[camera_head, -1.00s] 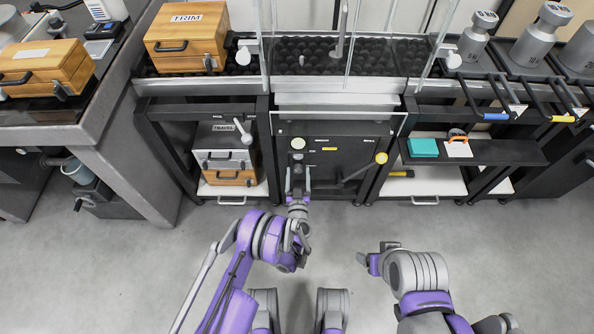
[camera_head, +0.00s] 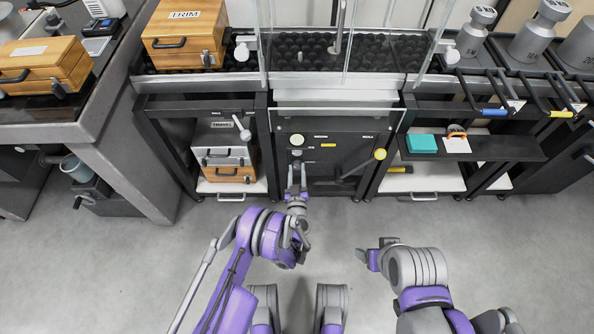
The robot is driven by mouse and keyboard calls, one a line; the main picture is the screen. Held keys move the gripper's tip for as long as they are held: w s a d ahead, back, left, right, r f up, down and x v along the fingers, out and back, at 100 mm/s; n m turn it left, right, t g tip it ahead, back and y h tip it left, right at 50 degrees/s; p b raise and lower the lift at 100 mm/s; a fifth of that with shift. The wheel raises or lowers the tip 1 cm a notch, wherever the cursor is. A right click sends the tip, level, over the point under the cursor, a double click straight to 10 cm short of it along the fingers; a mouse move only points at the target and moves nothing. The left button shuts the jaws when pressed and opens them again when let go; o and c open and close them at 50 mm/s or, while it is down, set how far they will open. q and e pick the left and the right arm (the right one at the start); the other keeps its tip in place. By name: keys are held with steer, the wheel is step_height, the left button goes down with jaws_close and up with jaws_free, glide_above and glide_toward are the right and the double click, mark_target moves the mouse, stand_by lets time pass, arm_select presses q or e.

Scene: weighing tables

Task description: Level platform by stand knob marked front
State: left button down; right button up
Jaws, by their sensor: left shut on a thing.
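The black stand (camera_head: 335,185) has a dark front panel with small labels too small to read. A pale round knob (camera_head: 297,139) sits at its upper left, with a small grey knob (camera_head: 296,153) just below it. A yellow knob (camera_head: 380,154) is at the right on a dark lever. My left gripper (camera_head: 297,165) is at the panel, shut on the small grey knob, which its fingers partly hide. The platform (camera_head: 375,52) above is dark and studded, behind clear panes. My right gripper (camera_head: 366,258) hangs over the floor, away from the stand; its jaws are unclear.
A wooden TRIM box (camera_head: 184,30) stands at upper left. A teal box (camera_head: 422,144) lies on a dark shelf (camera_head: 500,149) at right. Large metal weights (camera_head: 530,42) stand at upper right. The grey floor (camera_head: 120,270) is clear.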

arm_select(q)
steer(key=shift+n, duration=1.3)
steer(key=shift+c, duration=2.1)
jaws_free()
steer(key=shift+s, duration=0.1)
arm_select(e)
steer(key=shift+s, duration=0.1)
